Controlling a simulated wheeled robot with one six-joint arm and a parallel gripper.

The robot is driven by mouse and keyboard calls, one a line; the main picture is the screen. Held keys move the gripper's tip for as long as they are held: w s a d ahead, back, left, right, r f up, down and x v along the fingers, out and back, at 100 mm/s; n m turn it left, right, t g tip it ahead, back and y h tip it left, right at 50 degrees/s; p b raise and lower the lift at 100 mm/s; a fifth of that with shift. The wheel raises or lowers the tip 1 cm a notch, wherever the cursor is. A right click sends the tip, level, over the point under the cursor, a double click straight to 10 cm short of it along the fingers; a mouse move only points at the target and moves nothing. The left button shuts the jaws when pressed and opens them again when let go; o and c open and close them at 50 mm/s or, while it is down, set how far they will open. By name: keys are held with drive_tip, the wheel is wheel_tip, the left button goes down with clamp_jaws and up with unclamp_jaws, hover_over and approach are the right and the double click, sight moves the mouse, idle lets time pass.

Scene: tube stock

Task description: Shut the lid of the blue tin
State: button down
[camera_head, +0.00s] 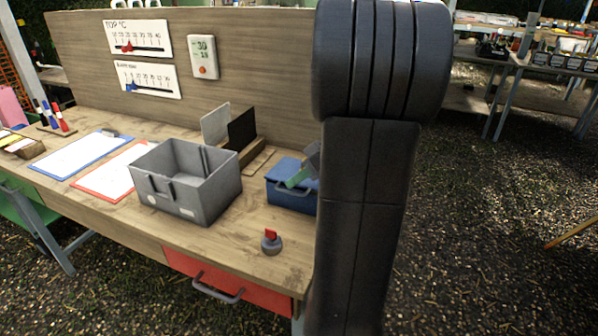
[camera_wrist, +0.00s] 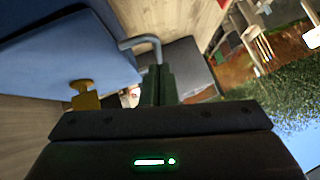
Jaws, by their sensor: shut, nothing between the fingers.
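The blue tin (camera_head: 283,199) stands at the right end of the workbench, partly hidden behind my arm. Its blue top (camera_head: 282,166) looks level in the head view, but I cannot tell whether the lid is fully down. In the wrist view the tin's blue surface (camera_wrist: 60,62) fills the upper left, with a yellow catch (camera_wrist: 85,95) and a grey bent handle (camera_wrist: 142,41). My gripper (camera_head: 294,181) has green fingers, seen close to the handle in the wrist view (camera_wrist: 158,82). They are shut and empty, over the tin's near side; contact is unclear.
A grey open crate (camera_head: 190,200) stands left of the tin. A dark upright panel (camera_head: 241,132) is behind, and a small grey weight with a red top (camera_head: 271,243) sits in front. Clipboards (camera_head: 80,155) lie further left. The bench's back board (camera_head: 250,65) rises behind.

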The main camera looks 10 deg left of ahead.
drive_tip(key=shift+s+f+b, duration=0.3)
drive_tip(key=shift+f+b, duration=0.65)
drive_tip(key=shift+b, duration=0.3)
